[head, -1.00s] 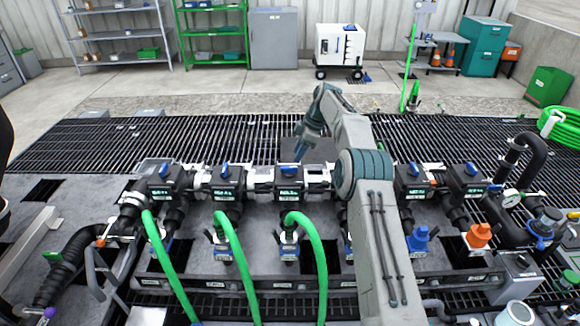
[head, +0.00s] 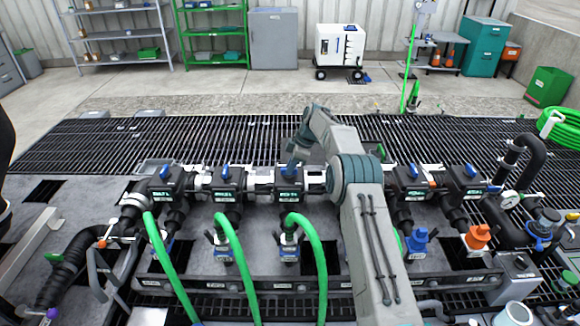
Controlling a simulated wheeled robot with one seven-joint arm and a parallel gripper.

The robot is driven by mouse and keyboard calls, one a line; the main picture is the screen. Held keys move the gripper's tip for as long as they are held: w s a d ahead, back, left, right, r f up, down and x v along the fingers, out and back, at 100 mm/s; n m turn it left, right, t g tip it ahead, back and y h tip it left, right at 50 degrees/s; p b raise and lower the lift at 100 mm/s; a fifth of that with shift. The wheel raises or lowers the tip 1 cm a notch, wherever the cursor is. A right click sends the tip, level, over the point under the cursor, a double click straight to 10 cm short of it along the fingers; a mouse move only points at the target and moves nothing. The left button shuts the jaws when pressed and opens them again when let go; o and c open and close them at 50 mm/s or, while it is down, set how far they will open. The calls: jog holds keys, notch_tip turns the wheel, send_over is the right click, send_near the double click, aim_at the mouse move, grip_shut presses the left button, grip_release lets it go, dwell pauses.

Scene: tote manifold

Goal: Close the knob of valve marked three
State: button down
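A row of black valve bodies with blue knobs and small green displays crosses the manifold in the head view. The third valve from the left (head: 289,190) has its blue knob (head: 288,171) on top, partly covered by my gripper. The print on its label is too small to read. My gripper (head: 292,162) points down at this knob, at or just above it. Whether it touches the knob, and whether its fingers are open or shut, I cannot tell. The first valve (head: 164,190) and second valve (head: 227,190) stand to the left. My arm hides the valve position to the right.
Green hoses (head: 235,265) arch from outlets in front of the valves. Two more valves (head: 411,187) stand right of my arm, with blue and orange caps (head: 478,236) below. Black pipes and a gauge (head: 510,198) are at the right. The grating (head: 200,140) behind is mostly clear.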

jog(key=shift+b, duration=0.4)
jog(key=shift+m+b, duration=0.3)
jog(key=shift+f+m+b, duration=0.15)
jog(key=shift+m+b, duration=0.15)
jog(key=shift+b, duration=0.1)
jog(key=m+t+b, duration=0.1)
jog(key=m+b, duration=0.1)
jog(key=b, duration=0.1)
jog(key=shift+s, duration=0.1)
jog(key=m+t+b, duration=0.1)
jog(key=m, duration=0.2)
jog(key=m+t+h+b, duration=0.1)
jog(key=m+b, duration=0.1)
jog(key=shift+s+a+m, duration=0.15)
jog(key=shift+m, duration=0.25)
jog(key=m, duration=0.1)
jog(key=m+h, duration=0.1)
jog(key=m, duration=0.1)
jog(key=m+t, duration=0.1)
jog(key=shift+a+r+h+b, duration=0.15)
jog(key=shift+r+h+b, duration=0.1)
jog(key=shift+h+b, duration=0.1)
jog(key=shift+m+t+h+p, duration=0.3)
jog(key=shift+m+h, duration=0.55)
jog(key=shift+m, duration=1.55)
